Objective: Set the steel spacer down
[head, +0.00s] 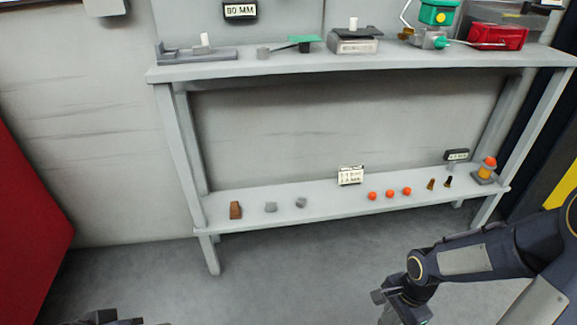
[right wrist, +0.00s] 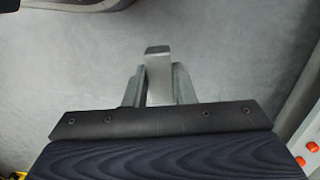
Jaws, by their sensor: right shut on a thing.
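My right gripper (head: 384,298) hangs over the grey floor in front of the bench in the head view. In the right wrist view my right gripper (right wrist: 158,78) is shut on a light grey metal piece, the steel spacer (right wrist: 157,66), which sticks out past the fingertips over bare floor. Its lower part is hidden between the fingers and I cannot make the spacer out in the head view. Only a dark part of my left gripper (head: 110,318) shows at the bottom left edge of the head view, and its jaws cannot be read.
The bench's upper shelf (head: 280,66) holds a grey fixture (head: 185,54), a scale-like block (head: 355,46) and a red box (head: 497,37).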

